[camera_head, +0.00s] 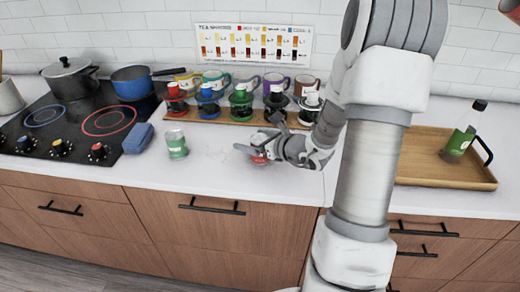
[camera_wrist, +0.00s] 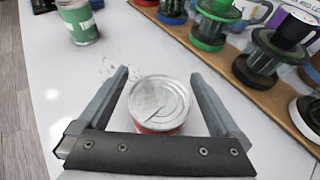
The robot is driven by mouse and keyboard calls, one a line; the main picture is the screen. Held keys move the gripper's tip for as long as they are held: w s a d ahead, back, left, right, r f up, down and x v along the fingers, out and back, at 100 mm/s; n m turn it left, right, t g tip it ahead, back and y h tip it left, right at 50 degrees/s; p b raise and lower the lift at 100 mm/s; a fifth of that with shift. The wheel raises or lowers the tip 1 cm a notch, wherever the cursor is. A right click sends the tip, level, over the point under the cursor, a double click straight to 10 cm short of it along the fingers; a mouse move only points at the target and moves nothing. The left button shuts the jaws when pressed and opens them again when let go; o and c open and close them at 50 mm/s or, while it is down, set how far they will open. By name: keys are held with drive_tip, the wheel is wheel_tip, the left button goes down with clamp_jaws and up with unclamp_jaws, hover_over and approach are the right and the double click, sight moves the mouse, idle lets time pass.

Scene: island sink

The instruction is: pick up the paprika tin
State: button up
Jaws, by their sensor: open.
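A tin with a silver lid and a red side (camera_wrist: 160,105), which I take to be the paprika tin, stands upright between my gripper's fingers in the wrist view. My gripper (camera_wrist: 160,75) is open, with one finger on each side of the tin and a visible gap at the left finger. In the head view my gripper (camera_head: 256,153) is low over the counter, and a bit of the red tin (camera_head: 258,160) shows beneath it. Most of the tin's side and its label are hidden.
A green tin (camera_head: 177,144) stands to the left on the white counter. Behind is a wooden board (camera_head: 222,121) with several coloured lidded vessels and mugs. A wooden tray (camera_head: 430,175) with a green bottle (camera_head: 460,138) lies right. A blue block (camera_head: 138,138) sits by the cooktop.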

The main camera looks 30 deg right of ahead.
drive_tip(key=c, duration=1.4)
drive_tip(key=shift+c, duration=0.3)
drive_tip(key=shift+r, duration=0.15)
